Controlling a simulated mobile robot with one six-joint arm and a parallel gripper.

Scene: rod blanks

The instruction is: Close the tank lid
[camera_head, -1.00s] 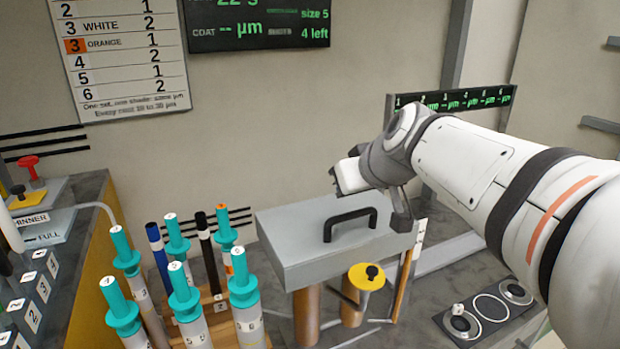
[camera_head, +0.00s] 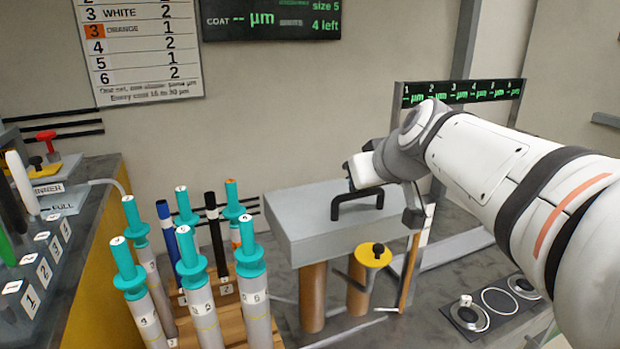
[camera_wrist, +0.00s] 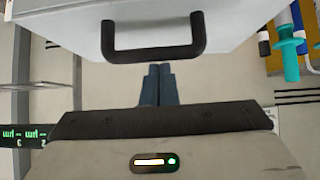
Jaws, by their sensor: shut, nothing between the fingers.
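The tank lid (camera_head: 315,222) is a thick, light grey slab with a black bar handle (camera_head: 357,201) on its top. It lies level in the head view, right of centre. My gripper (camera_head: 352,182) is just behind and above the handle in that view, with its fingers mostly hidden. In the wrist view my gripper (camera_wrist: 160,70) shows its two dark fingers together and empty. The handle (camera_wrist: 153,52) is beyond the fingertips there, in front of the grey lid (camera_wrist: 230,20), and the fingers do not grip it. I cannot tell whether they touch it.
Copper-coloured cylinders (camera_head: 312,298) stand under the slab, with a yellow disc with a black knob (camera_head: 373,254) in front. Teal-topped rods (camera_head: 193,264) crowd a wooden rack at left. A dark panel with round pads (camera_head: 495,301) is at lower right. A display strip (camera_head: 460,92) stands behind my arm.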

